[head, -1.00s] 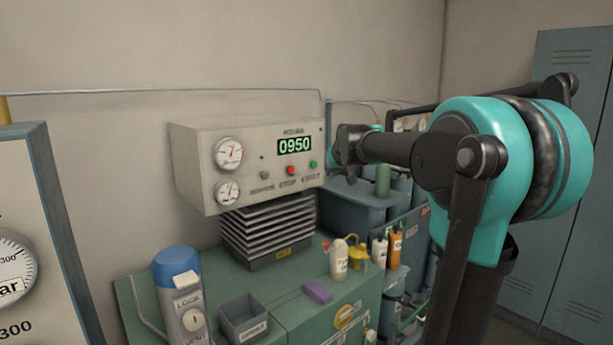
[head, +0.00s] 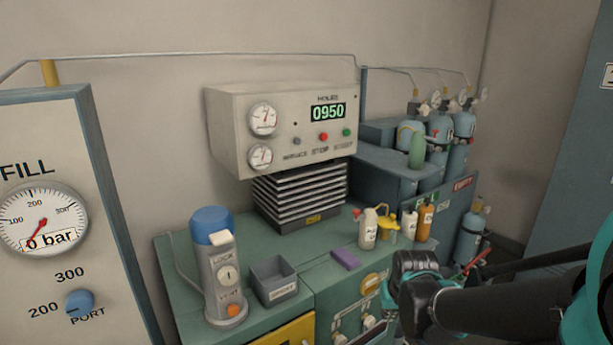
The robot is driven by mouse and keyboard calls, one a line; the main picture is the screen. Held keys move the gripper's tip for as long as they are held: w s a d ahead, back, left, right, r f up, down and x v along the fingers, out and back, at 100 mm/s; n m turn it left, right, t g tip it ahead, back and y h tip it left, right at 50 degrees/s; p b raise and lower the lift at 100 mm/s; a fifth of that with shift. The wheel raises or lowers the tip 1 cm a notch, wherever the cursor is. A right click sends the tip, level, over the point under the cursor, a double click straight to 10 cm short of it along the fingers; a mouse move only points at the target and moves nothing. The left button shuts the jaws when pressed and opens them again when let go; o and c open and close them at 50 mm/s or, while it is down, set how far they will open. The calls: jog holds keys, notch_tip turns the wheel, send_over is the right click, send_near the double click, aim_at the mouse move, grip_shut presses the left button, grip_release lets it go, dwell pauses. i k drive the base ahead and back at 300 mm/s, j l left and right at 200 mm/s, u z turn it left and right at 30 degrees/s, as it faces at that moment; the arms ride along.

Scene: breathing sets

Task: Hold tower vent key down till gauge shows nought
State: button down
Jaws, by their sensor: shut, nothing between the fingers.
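The tower (head: 215,275) is a grey upright cylinder with a blue cap, on the left of the green bench. The large gauge (head: 42,220) on the left fill panel has a red needle pointing lower left and a plate reading 0 bar.
A beige console (head: 285,130) reads 0950, with two small gauges and red and green buttons. A grey bin (head: 273,280), purple block (head: 345,259) and several bottles stand on the bench (head: 300,295). Gas cylinders (head: 440,140) stand behind at right.

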aim_at(232, 309)
jog(key=j+u, duration=0.1)
jog(key=u, duration=1.1)
